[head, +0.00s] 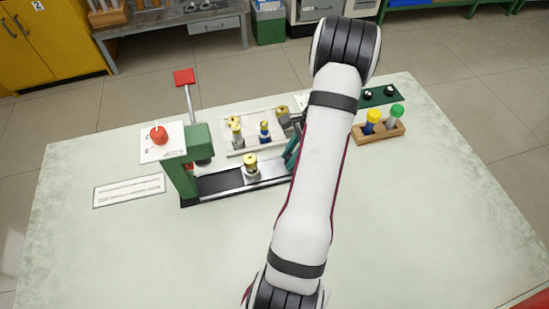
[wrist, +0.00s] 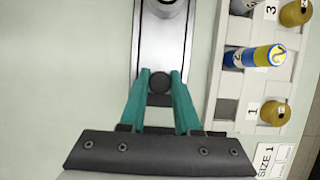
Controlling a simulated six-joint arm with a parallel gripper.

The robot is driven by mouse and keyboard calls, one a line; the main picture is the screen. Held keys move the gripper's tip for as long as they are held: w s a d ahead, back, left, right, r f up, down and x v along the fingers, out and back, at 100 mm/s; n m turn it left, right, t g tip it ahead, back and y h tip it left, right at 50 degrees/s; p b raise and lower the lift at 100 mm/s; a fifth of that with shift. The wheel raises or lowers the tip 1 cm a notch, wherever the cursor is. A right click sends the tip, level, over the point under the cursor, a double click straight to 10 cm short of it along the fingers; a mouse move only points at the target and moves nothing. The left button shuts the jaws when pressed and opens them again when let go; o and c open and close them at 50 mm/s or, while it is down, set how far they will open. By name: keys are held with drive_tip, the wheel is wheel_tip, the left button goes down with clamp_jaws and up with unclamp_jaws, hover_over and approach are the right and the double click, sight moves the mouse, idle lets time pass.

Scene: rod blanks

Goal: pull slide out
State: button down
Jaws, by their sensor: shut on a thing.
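The slide (head: 223,183) is a flat metal strip on a dark base, running out from the green press (head: 184,163). A brass-topped piece (head: 251,165) stands upright on it, clear of the press head. In the wrist view the slide (wrist: 160,45) ends at a round dark knob (wrist: 159,82). My gripper (wrist: 159,84) has its teal fingers shut on this knob, one on each side. In the head view my gripper (head: 292,152) is at the slide's right end, partly hidden by my arm.
A white numbered tray (head: 237,149) with several blanks lies close behind the slide. A wooden rack (head: 364,136) with yellow and green-topped pieces stands at right. A red-knobbed lever (head: 184,77), a red button (head: 159,134) and a paper sheet (head: 129,190) are at left. The table front is clear.

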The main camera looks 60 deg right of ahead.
drive_tip(key=shift+s+d, duration=0.2)
drive_tip(key=c, duration=0.6)
unclamp_jaws()
drive_tip(key=v, duration=1.5)
drive_tip(key=shift+r, duration=0.4)
